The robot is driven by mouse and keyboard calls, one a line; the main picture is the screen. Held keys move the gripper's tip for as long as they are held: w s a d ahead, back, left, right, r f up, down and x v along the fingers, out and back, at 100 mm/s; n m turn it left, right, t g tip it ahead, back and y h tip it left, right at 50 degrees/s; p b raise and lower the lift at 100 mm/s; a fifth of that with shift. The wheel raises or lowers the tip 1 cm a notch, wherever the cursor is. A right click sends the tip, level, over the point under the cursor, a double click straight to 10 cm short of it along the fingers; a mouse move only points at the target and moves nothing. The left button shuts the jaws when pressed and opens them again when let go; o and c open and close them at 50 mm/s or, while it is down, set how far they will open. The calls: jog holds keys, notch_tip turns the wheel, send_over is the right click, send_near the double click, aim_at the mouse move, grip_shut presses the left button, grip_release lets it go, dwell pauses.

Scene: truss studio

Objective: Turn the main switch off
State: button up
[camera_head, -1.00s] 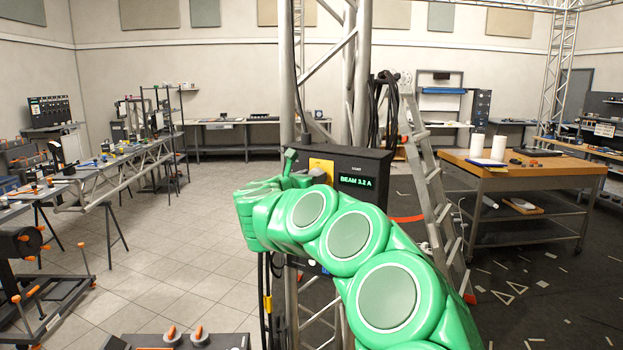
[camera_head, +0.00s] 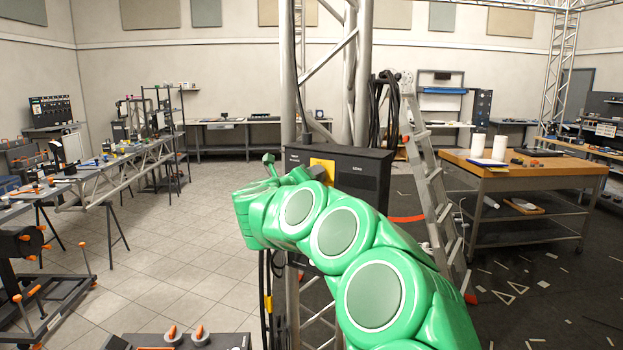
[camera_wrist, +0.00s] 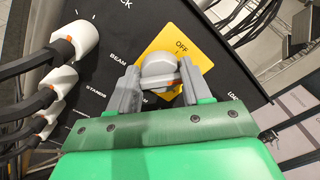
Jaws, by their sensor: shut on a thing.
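The main switch (camera_wrist: 157,68) is a grey rotary knob with an orange mark, on a yellow plate (camera_wrist: 176,45) marked OFF on a black box. In the wrist view my gripper (camera_wrist: 160,84) has its two grey fingers on either side of the knob's grip and is shut on it. In the head view my green arm hides the knob and fingers; part of the yellow plate (camera_head: 322,166) and the black box (camera_head: 362,160) show behind it. The box's display is dark. The lower part of the plate's lettering is hidden.
White connectors with black cables (camera_wrist: 75,40) sit left of the switch in the wrist view. The box is at a metal truss tower (camera_head: 287,70). A ladder (camera_head: 432,180) and a wood-topped workbench (camera_head: 525,172) stand to the right. Open tiled floor lies left.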

jog(key=shift+a+f+n, duration=0.1)
jog(key=shift+n, duration=1.8)
jog(key=shift+f+n, duration=0.1)
jog(key=shift+n, duration=1.8)
jog(key=o, duration=1.1)
jog(key=shift+c, duration=0.2)
jog(key=v, duration=0.7)
jog(key=shift+s+a, duration=0.25)
jog(key=shift+s, duration=0.05)
jog(key=shift+r, duration=0.1)
